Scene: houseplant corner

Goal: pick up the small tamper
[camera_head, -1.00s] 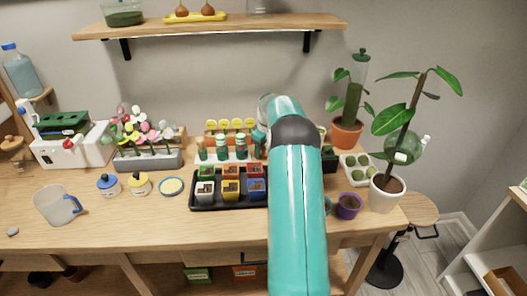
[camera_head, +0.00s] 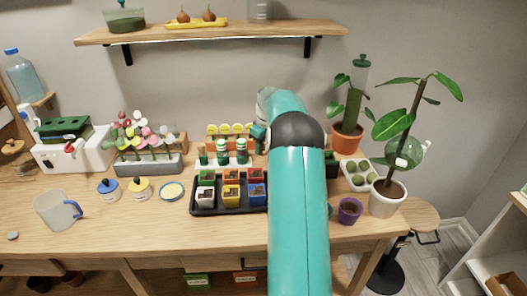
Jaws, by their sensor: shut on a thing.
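My teal arm (camera_head: 298,215) rises from the bottom edge over the right part of the wooden bench and bends at a dark grey joint.
A black tray (camera_head: 195,211) of small coloured pots stands left of my arm, with green-capped bottles (camera_head: 222,153) behind. A purple pot (camera_head: 350,211), a white-potted plant (camera_head: 387,200) and an egg-type tray (camera_head: 346,180) stand right.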

